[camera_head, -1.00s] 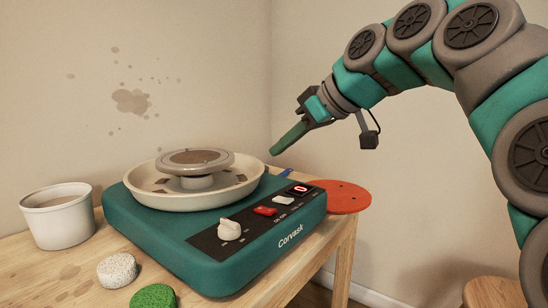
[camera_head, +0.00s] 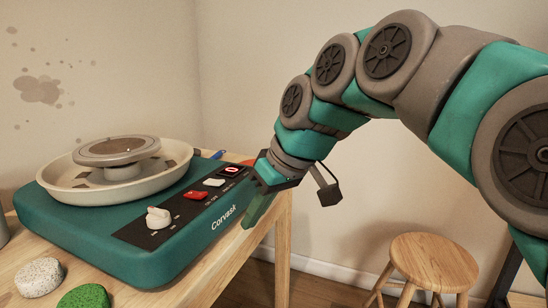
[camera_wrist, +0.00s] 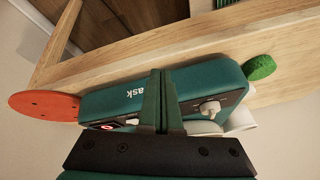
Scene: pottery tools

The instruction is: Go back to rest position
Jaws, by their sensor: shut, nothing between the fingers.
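My gripper (camera_head: 258,208) is at the right front of the pottery wheel in the head view, pointing down beside its front right corner. In the wrist view the two green fingers (camera_wrist: 161,100) are together with nothing between them. The teal pottery wheel (camera_head: 130,262) stands on the wooden table, with a cream splash pan and a round grey wheel head on top. Its control panel has a white knob (camera_head: 158,217), a red switch (camera_head: 196,195) and a small red display. My gripper hides part of the table edge behind it.
A white speckled sponge (camera_head: 39,277) and a green sponge (camera_head: 84,297) lie at the table's front left. An orange-red disc (camera_wrist: 45,106) lies beyond the wheel's right end. A wooden stool (camera_head: 434,262) stands on the floor at right. The space between table and stool looks free.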

